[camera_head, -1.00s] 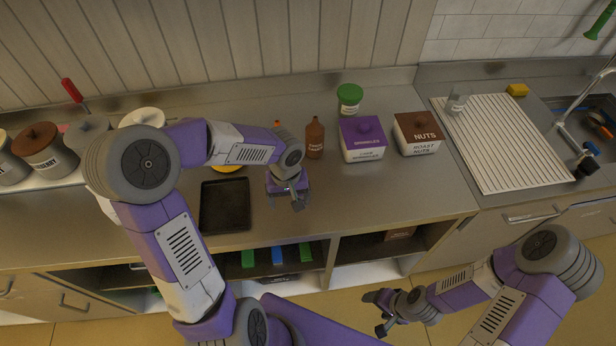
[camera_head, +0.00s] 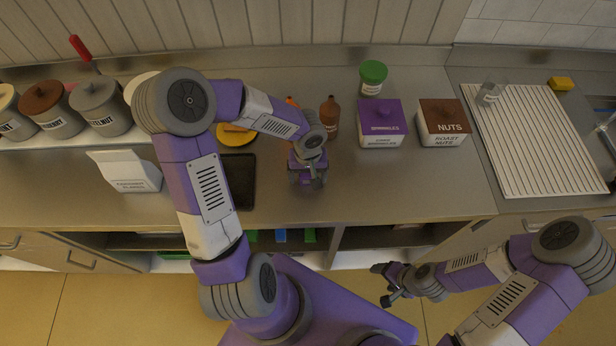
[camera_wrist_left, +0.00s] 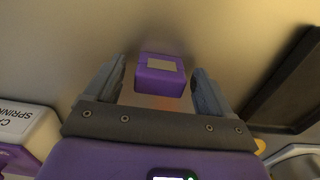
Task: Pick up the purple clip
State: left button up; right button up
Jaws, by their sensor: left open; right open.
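The purple clip (camera_wrist_left: 160,76) shows in the left wrist view as a small purple block with a pale label on top. It lies on the steel counter between and ahead of my left gripper's two grey fingers, with a gap on either side. My left gripper (camera_wrist_left: 159,92) is open and empty. In the head view my left gripper (camera_head: 306,182) points down over the counter, right of the black tray; I cannot make out the clip there apart from the gripper. My right gripper (camera_head: 382,284) is open and empty in front of the counter, over the floor.
A black tray (camera_head: 241,180) is left of my left gripper. Behind are a brown bottle (camera_head: 329,117), a purple-lidded sprinkles box (camera_head: 381,122), a nuts box (camera_head: 443,122) and a green-lidded tub (camera_head: 373,77). A white bag (camera_head: 126,171) and lidded wells (camera_head: 101,105) stand left.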

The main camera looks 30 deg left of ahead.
pick_arm(q)
jog(key=shift+c, duration=0.2)
jog(key=c, duration=1)
jog(key=shift+r, duration=0.15)
